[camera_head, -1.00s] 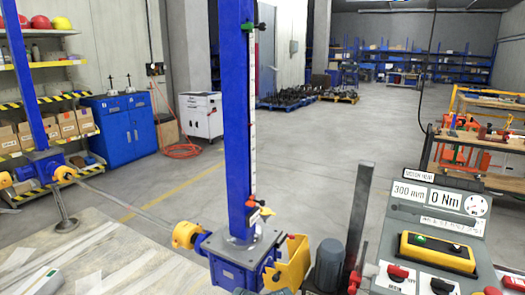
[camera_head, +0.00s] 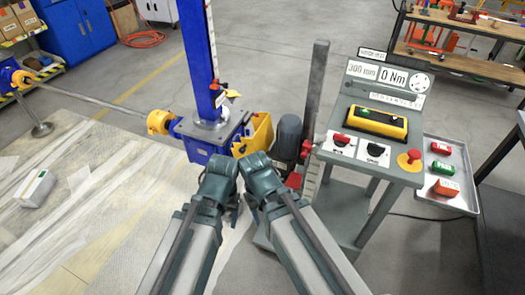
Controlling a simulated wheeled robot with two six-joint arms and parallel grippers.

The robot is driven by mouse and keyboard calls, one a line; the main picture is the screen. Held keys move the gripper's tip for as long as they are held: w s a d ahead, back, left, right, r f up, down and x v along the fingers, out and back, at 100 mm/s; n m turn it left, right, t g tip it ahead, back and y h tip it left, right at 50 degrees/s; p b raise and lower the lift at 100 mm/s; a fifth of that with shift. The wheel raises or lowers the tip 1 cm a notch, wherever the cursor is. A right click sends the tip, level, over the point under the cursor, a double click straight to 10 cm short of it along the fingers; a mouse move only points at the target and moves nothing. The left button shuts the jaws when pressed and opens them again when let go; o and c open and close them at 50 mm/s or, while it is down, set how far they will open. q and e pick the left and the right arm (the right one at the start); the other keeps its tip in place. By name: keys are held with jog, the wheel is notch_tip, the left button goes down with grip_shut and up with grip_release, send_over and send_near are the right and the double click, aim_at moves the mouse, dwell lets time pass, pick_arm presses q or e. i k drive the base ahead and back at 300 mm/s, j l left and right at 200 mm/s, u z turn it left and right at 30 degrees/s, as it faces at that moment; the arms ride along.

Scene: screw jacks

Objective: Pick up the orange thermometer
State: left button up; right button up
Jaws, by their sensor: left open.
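A small orange device (camera_head: 445,188), which looks like the orange thermometer, lies at the front of a grey side tray (camera_head: 466,203) on the right of the control stand. A green device (camera_head: 444,170) and a red device (camera_head: 440,149) lie behind it in the same tray. My two arms come up from the bottom middle, in front of the blue screw jack. My left gripper (camera_head: 234,207) shows small and dark between the arms, open, far to the left of the tray. My right gripper cannot be made out.
The grey control stand (camera_head: 398,166) with its yellow-framed panel (camera_head: 372,121) stands between my arms and the tray. The blue jack (camera_head: 204,140) and a motor (camera_head: 288,135) are ahead. A workbench (camera_head: 459,60) is at the back right.

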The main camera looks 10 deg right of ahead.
aim_at(447, 188)
jog(key=k+l, duration=0.45)
jog(key=z, duration=1.5)
